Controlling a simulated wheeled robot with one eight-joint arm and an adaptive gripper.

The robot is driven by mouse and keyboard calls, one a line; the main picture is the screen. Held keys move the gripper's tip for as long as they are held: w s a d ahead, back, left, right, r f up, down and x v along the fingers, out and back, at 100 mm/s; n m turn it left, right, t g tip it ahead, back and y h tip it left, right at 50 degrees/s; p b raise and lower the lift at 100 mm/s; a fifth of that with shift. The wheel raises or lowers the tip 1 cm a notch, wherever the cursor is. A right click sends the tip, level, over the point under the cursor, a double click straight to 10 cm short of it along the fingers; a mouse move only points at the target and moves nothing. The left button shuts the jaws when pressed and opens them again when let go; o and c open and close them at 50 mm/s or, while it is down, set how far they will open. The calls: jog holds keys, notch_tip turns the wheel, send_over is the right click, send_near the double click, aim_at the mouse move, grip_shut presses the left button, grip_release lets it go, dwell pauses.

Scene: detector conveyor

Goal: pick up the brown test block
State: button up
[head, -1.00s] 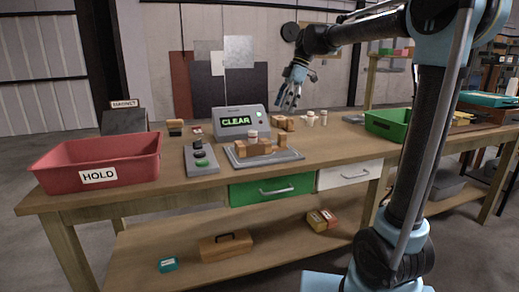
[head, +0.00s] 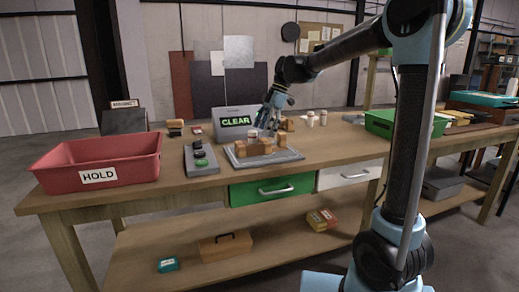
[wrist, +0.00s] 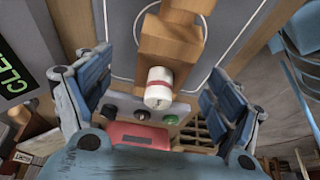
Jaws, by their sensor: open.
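Brown wooden blocks (head: 250,149) stand on a grey plate (head: 292,156) in front of the CLEAR display. I cannot tell for sure which one is the test block. In the wrist view a brown block (wrist: 170,45) lies between and beyond my fingers, with a white, red-banded bottle (wrist: 158,92) standing in front of it or on it. Another brown piece (wrist: 188,9) is cut off by the top edge.
The CLEAR display (head: 235,121) stands close behind the plate. A button box (head: 200,160) and the red HOLD bin (head: 100,163) are to the left. Small white bottles (head: 316,118) and a green bin (head: 385,124) are to the right. Bare table lies along the front edge.

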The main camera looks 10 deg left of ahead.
aim_at(259, 141)
jog(key=shift+s+x, duration=0.15)
jog(key=shift+x, duration=1.4)
jog(key=shift+s+x, duration=0.15)
jog(key=shift+x, duration=1.4)
jog(key=shift+d, duration=0.1)
jog(key=c, duration=1.4)
jog(key=shift+r, duration=0.15)
